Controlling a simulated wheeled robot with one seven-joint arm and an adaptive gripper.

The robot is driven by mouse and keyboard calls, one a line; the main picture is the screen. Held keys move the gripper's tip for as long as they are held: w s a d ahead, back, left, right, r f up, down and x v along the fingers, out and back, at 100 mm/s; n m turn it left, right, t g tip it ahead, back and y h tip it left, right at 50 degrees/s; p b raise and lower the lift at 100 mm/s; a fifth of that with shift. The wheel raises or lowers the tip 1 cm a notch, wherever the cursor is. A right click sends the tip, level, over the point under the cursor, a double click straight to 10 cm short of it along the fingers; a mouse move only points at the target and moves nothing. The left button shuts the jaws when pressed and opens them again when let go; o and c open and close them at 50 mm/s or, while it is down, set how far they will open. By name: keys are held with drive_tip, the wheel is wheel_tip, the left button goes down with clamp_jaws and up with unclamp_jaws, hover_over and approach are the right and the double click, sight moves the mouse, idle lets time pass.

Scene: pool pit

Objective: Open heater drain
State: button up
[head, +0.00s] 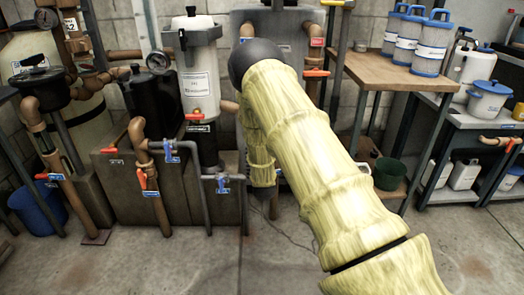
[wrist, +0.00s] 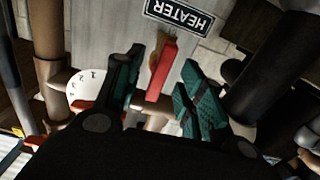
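In the wrist view, the heater's pale grey casing (wrist: 105,30) carries a black plate reading HEATER (wrist: 180,14), seen upside down. A red lever handle (wrist: 162,70) stands out below the plate. My gripper (wrist: 161,77) is open, with its teal-padded fingers on either side of the red handle. A gap shows on each side, wider to the right; I cannot tell whether the handle reaches in between the pads. In the head view, my arm covers my gripper and much of the heater area. No drain label is readable.
In the wrist view, a brown pipe (wrist: 50,75) and a round white dial (wrist: 87,88) lie left, and a thick dark pipe (wrist: 272,75) right. In the head view, a white filter canister (head: 198,85) stands left of my arm and a wooden table (head: 390,72) right.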

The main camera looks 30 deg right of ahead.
drive_tip(key=p+v, duration=0.2)
drive_tip(key=v, duration=0.4)
drive_tip(key=shift+s+a, duration=0.2)
drive_tip(key=shift+s, duration=0.15)
drive_tip(key=shift+d, duration=0.1)
